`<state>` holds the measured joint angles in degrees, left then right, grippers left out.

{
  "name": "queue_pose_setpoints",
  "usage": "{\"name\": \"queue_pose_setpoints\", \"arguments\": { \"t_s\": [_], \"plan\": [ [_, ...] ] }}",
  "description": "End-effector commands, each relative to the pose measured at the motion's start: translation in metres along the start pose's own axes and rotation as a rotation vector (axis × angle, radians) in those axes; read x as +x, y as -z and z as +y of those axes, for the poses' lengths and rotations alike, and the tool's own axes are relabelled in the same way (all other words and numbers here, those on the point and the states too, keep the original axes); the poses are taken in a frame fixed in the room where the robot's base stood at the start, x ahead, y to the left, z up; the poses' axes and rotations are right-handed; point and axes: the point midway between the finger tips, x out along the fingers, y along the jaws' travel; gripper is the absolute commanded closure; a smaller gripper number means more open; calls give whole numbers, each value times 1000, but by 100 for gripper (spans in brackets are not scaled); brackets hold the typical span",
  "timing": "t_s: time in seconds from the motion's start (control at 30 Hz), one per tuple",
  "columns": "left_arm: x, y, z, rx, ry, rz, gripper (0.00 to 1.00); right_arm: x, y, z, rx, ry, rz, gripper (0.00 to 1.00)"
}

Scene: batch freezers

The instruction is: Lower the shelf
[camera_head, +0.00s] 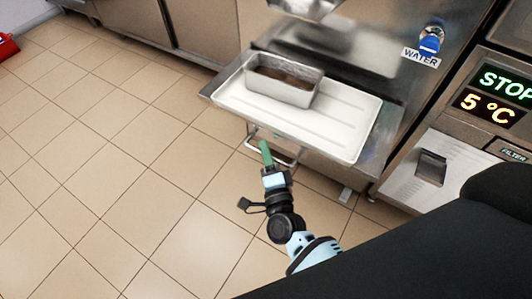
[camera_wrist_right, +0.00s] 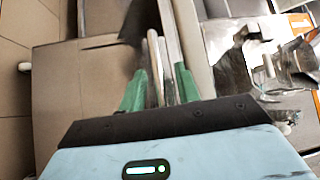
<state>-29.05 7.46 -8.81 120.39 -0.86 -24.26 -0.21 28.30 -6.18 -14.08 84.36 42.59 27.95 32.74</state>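The metal shelf (camera_head: 214,92) sticks out from the front of the freezer, level and raised, with a white tray (camera_head: 352,142) on it. A thin metal bar handle (camera_head: 285,160) hangs under the shelf's front edge. My right gripper (camera_head: 265,150) is at this handle. In the right wrist view its two green fingers (camera_wrist_right: 160,88) are apart, with the pale bar (camera_wrist_right: 154,55) running between them. A gap shows between the bar and the right-hand finger, so the gripper looks open around the bar. My left gripper is not in view.
A metal loaf pan (camera_head: 298,94) with brown contents stands on the tray. A blue water knob (camera_head: 430,42) and a panel reading STOP and 5 °C (camera_head: 500,92) are at the right.

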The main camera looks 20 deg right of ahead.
Motion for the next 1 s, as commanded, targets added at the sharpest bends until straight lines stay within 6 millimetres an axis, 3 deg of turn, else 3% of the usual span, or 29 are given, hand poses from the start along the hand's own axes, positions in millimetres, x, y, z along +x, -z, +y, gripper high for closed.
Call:
{"name": "queue_pose_setpoints", "arguments": {
  "t_s": [0.07,0.3,0.73,1.0],
  "plan": [
    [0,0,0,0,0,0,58,0,0,0,0,0,0,69],
    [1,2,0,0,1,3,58,0,0,0,0,0,0,100],
    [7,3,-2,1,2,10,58,-1,-1,6,-1,-1,0,100],
    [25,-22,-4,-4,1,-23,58,-8,-5,43,-2,-10,-3,100]
  ]
}}
